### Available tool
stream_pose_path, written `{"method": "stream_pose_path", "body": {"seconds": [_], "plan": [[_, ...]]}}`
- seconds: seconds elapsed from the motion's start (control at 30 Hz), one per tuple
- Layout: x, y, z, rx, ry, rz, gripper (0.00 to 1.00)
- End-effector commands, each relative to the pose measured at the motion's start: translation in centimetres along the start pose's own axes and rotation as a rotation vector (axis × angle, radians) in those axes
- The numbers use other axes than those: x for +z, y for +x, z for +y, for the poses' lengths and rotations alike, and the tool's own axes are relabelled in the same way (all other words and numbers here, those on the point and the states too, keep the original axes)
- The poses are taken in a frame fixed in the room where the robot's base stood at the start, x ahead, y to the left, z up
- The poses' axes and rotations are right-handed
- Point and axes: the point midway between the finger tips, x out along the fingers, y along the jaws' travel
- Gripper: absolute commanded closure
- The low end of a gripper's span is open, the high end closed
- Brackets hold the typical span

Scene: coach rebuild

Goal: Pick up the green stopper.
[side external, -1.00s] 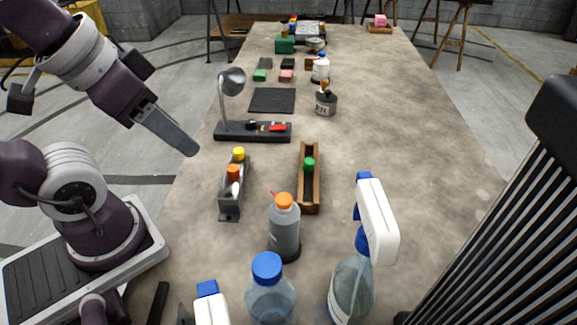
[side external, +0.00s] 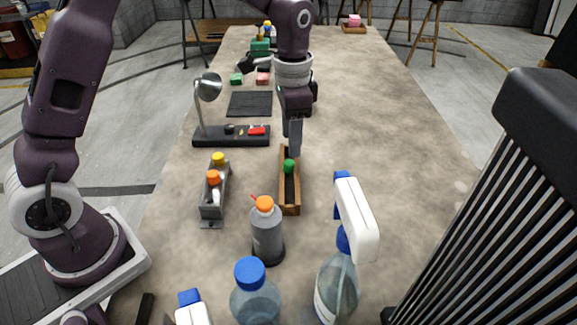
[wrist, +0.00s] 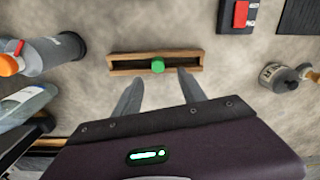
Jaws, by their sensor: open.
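The green stopper (side external: 289,166) stands in a narrow wooden tray (side external: 291,208) in the middle of the table. In the wrist view the stopper (wrist: 157,65) sits near the middle of the tray (wrist: 118,66), ahead of my fingertips. My gripper (side external: 295,152) points down just above the tray, at its far part. In the wrist view my gripper (wrist: 157,75) is open and empty, with one finger on each side of the stopper's line. I cannot tell the exact height of the fingertips over the stopper.
A grey rack (side external: 211,212) with orange and yellow stoppers stands left of the tray. A grey bottle with an orange cap (side external: 267,235) and spray bottles (side external: 338,285) stand in front. A lamp (side external: 207,88) stands behind left.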

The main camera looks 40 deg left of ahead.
Motion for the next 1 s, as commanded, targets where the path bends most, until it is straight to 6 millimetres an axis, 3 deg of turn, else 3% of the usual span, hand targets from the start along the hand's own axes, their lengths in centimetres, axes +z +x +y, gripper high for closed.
{"method": "stream_pose_path", "body": {"seconds": [0.3,0.57,0.83,1.0], "plan": [[0.7,5.4,0.3,0.002,-0.003,-0.003,0.51],[0.7,6.0,0.3,0.0,-0.004,0.001,0.51],[0.7,6.0,0.3,0.0,-0.005,0.0,1.0],[0.7,6.0,0.3,0.0,-0.005,0.0,1.0]]}}
